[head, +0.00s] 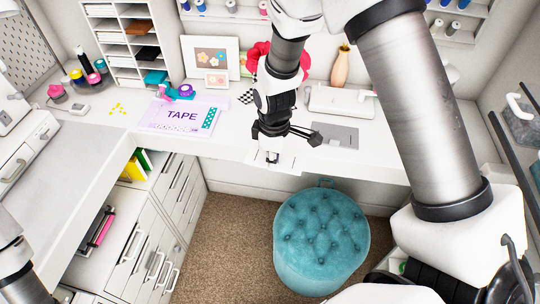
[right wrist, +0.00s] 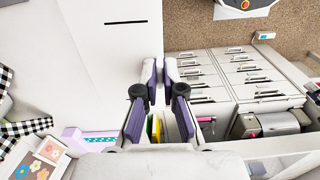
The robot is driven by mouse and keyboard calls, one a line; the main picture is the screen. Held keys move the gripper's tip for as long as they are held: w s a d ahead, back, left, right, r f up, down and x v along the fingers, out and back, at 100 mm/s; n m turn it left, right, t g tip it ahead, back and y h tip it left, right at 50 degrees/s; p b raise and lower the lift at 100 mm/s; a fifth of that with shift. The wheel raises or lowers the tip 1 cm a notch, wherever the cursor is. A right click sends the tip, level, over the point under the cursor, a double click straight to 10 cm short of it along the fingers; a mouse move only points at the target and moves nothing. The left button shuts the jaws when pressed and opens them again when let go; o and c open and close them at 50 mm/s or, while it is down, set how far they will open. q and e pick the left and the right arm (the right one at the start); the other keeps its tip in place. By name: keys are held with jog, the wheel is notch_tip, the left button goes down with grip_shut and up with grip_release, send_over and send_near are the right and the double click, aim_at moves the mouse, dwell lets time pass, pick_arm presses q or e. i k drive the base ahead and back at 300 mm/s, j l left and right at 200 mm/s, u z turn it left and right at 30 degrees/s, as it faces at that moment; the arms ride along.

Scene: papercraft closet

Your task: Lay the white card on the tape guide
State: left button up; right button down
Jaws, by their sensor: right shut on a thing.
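The white card (right wrist: 100,45), with a thin black line across it, lies in front of my right gripper in the right wrist view. In the head view, my right gripper (head: 268,156) is low at the front edge of the white desk, where a pale flat piece (head: 287,166) shows beside it. In the right wrist view, the right gripper (right wrist: 160,66) is shut on the card's edge. The lilac tape guide (head: 176,128), marked TAPE with a teal dotted strip, lies flat on the desk to the left, apart from the gripper. My left gripper is out of view.
A grey mat (head: 337,136) lies right of the gripper on the desk. A purple and teal tape dispenser (head: 181,92) stands just behind the guide. Framed flower pictures (head: 212,57) stand at the back. A teal stool (head: 322,240) is below the desk edge.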

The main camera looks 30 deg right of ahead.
aim_at(180, 114)
jog(key=i+l+u, duration=0.1)
jog(key=i+u, duration=0.15)
jog(key=u, duration=0.25)
jog(key=i+l+u, duration=0.2)
jog(key=u, duration=0.25)
